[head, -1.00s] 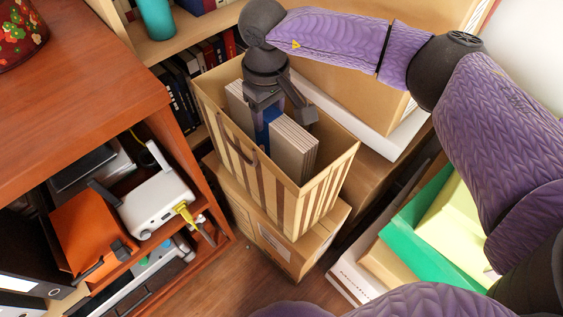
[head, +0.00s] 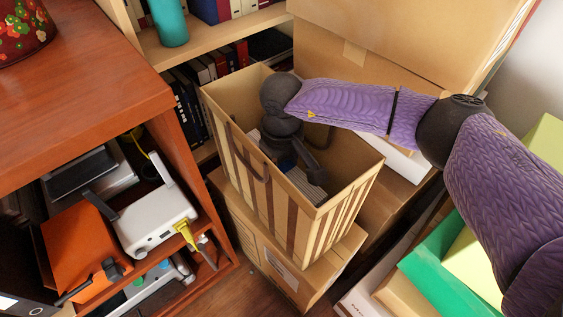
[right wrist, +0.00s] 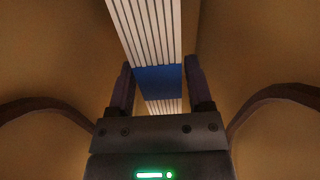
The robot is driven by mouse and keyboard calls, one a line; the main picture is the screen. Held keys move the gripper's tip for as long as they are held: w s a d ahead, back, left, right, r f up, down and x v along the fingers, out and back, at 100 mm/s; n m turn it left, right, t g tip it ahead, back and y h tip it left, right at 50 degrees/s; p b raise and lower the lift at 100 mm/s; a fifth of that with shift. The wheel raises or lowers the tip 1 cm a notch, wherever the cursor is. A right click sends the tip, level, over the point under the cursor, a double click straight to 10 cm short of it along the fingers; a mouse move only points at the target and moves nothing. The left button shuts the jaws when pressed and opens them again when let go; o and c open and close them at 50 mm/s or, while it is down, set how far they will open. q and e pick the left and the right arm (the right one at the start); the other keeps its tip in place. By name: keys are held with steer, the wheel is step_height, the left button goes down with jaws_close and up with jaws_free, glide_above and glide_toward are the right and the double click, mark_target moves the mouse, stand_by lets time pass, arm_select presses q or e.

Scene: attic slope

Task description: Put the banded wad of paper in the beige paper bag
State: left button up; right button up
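The beige paper bag (head: 335,218), with brown stripes and dark handles, stands upright and open on a cardboard box. My right gripper (head: 300,172) reaches down inside it, and the bag's walls partly hide it. The banded wad of paper (head: 312,188) is inside the bag, mostly hidden by my gripper and the front wall. In the right wrist view the wad (right wrist: 150,28) shows pale edges and a blue band. My right gripper's fingers (right wrist: 158,82) lie close on both sides of the band and look shut on it. Whether the wad touches the bag's floor cannot be told. My left gripper is out of view.
A cardboard box (head: 275,248) supports the bag. An orange-brown cabinet (head: 90,75) with devices stands left, close to it. A bookshelf (head: 225,38) and large cartons (head: 380,45) stand behind. A green box (head: 440,255) lies at right.

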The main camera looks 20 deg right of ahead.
steer(key=shift+o, duration=1.1)
arm_select(q)
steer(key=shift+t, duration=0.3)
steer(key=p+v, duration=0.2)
steer(key=p, duration=0.1)
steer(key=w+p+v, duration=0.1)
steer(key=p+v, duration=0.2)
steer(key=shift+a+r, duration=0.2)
arm_select(e)
step_height(320, 180, up, 12)
steer(key=shift+r, duration=0.15)
steer(key=shift+r, duration=0.1)
